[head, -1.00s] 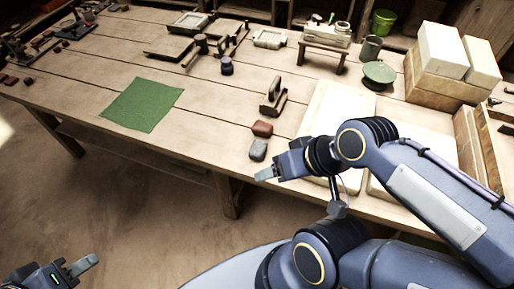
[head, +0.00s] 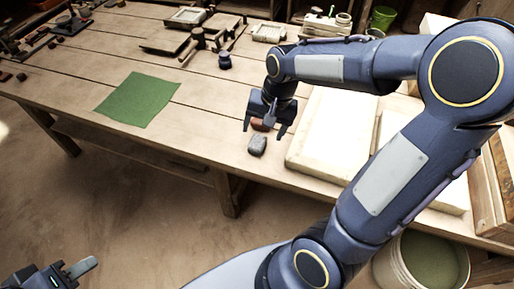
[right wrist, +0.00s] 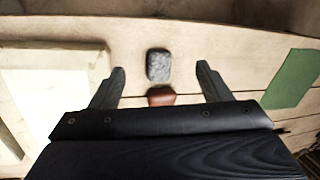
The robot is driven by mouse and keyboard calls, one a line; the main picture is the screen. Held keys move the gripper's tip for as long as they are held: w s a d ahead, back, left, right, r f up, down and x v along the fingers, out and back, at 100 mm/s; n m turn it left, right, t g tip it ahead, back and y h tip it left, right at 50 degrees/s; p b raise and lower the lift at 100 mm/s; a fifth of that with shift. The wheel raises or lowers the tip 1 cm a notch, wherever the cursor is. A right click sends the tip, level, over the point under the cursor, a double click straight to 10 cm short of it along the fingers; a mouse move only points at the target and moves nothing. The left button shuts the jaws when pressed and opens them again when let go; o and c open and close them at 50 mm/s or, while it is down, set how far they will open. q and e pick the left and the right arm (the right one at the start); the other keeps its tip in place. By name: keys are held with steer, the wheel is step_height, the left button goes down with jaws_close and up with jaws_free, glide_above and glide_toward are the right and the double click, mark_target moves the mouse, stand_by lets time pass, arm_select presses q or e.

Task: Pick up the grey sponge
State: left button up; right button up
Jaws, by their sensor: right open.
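The grey sponge (head: 257,145) is a small rounded block lying on the wooden table near its front edge. It also shows in the right wrist view (right wrist: 158,65), ahead of the fingertips and between their lines. My right gripper (head: 263,128) is open and points down above the table, just behind the sponge in the head view. A reddish-brown block (right wrist: 161,95) lies beside the sponge, between the open fingers in the right wrist view and partly hidden by the gripper body. My left gripper (head: 75,272) is at the lower left, away from the table; its jaw opening is unclear.
A green cloth (head: 138,99) lies flat on the table to the left. Pale slabs (head: 320,150) lie right of the sponge. A dark purple jar (head: 224,61) and wooden tools stand further back. A bucket (head: 430,262) stands at the lower right.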

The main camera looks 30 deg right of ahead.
steer(key=m+g+h+b, duration=0.1)
steer(key=m+g+h, duration=0.1)
glide_above(256, 143)
steer(key=s, duration=0.1)
steer(key=f, duration=0.7)
steer(key=shift+a+f, duration=0.2)
steer(key=shift+f, duration=0.05)
steer(key=f, duration=0.5)
steer(key=w+f, duration=0.1)
steer(key=f, duration=0.1)
steer(key=shift+d+f, duration=0.3)
steer(key=shift+f, duration=0.1)
steer(key=c, duration=1.1)
steer(key=shift+r, duration=0.15)
